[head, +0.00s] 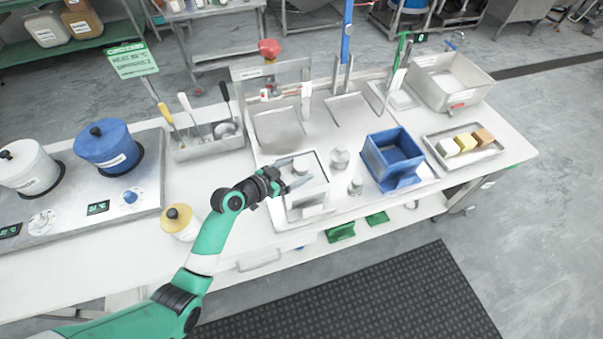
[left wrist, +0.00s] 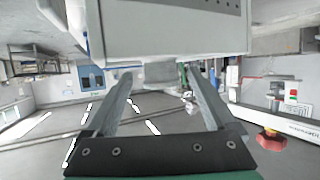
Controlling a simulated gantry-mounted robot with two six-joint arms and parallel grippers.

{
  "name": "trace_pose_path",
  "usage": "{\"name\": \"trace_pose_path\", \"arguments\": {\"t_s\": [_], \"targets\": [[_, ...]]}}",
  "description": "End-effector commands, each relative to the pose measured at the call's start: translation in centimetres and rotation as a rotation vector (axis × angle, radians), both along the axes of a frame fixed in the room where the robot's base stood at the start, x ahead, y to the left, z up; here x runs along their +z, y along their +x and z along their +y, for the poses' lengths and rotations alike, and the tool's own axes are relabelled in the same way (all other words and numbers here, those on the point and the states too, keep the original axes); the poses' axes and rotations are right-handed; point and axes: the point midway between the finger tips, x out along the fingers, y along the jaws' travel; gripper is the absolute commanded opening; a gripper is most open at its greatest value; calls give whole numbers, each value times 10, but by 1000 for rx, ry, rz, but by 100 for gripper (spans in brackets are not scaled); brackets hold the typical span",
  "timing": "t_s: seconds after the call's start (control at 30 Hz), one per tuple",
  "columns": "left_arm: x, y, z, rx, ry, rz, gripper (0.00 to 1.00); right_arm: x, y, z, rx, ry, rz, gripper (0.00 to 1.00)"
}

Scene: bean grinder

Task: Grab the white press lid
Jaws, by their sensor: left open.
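The white press lid (head: 312,188) sits on a square white press box in the middle of the table, with a short grey knob (head: 301,168) on its top. My left gripper (head: 294,173) reaches in from the left at the knob. Its two fingers are apart, one on the far side of the knob and one on the near side. In the left wrist view the open fingers (left wrist: 163,92) flank a grey block that looks like the knob (left wrist: 160,74), with gaps on both sides. The large pale box (left wrist: 170,30) fills the top of that view. My right gripper is not in view.
Small metal jars (head: 339,158) and a blue bin (head: 391,157) stand right of the lid. A yellow-lidded jar (head: 180,222) stands left, near my forearm. A tool tray (head: 207,142) is behind to the left. The table's front strip below the lid is narrow.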

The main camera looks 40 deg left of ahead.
Motion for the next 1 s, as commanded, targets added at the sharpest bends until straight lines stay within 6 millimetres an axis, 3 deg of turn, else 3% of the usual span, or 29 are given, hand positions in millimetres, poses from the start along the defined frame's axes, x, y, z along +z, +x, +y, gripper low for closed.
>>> {"name": "trace_pose_path", "arguments": {"t_s": [0.13,0.37,0.87,1.0], "targets": [[-11,20,-1,-2,0,0,89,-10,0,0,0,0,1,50],[-10,23,-1,0,1,0,89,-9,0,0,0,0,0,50],[-10,22,-1,0,1,0,2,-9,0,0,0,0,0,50],[-10,23,0,0,1,-1,0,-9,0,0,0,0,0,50]]}}
